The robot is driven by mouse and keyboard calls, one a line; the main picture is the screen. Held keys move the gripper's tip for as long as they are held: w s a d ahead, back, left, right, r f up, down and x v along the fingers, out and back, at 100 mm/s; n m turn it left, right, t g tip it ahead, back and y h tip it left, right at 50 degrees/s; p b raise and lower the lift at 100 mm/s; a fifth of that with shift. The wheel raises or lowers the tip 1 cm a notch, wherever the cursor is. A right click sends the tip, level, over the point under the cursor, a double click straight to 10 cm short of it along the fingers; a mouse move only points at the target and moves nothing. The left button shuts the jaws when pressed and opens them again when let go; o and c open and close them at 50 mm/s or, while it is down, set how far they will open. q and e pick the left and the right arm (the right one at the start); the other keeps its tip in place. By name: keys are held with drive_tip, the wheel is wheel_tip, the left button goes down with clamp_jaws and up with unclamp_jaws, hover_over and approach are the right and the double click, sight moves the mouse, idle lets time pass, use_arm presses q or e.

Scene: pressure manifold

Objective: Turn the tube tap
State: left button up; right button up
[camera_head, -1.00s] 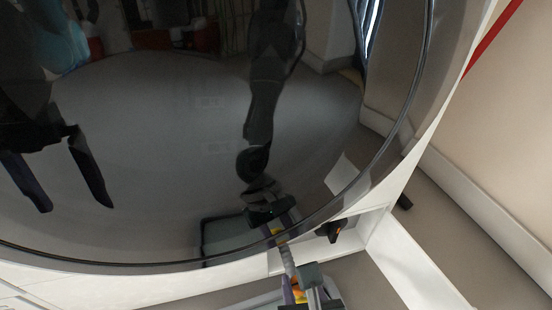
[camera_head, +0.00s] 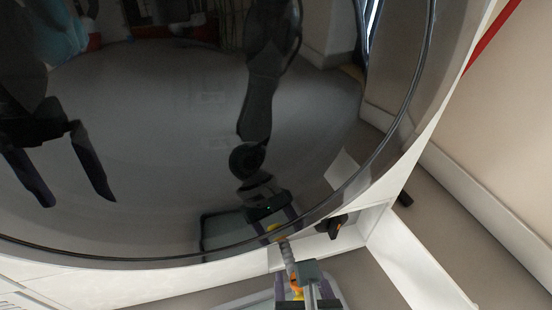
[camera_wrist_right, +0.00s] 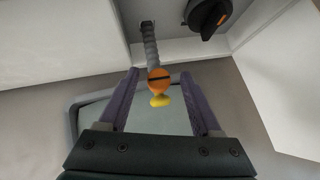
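The tube tap (camera_wrist_right: 159,86), orange with a dark slot and a yellow part, sits at the end of a grey ribbed tube (camera_wrist_right: 150,45). In the head view the tap (camera_head: 296,284) shows small at the bottom, below the tube (camera_head: 288,257). My right gripper (camera_wrist_right: 160,76) is open, with a purple finger on each side of the tap. No contact is visible. It also shows in the head view (camera_head: 299,283).
The large dark glossy round surface (camera_head: 180,130) fills most of the head view. A black knob with an orange mark (camera_wrist_right: 210,17) sits right of the tube, also in the head view (camera_head: 334,226). A pale wall (camera_wrist_right: 285,95) stands right of the gripper. A grey-rimmed tray (camera_wrist_right: 72,117) lies below.

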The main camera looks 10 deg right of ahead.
drive_tip(key=shift+r, duration=0.15)
drive_tip(key=shift+s+r+p, duration=0.15)
drive_tip(key=shift+r+p, duration=0.2)
drive_tip(key=shift+p, duration=0.15)
drive_tip(key=p+v, duration=0.6)
drive_tip(key=v, duration=0.3)
drive_tip(key=shift+s+f+p, duration=0.1)
drive_tip(key=shift+p, duration=0.25)
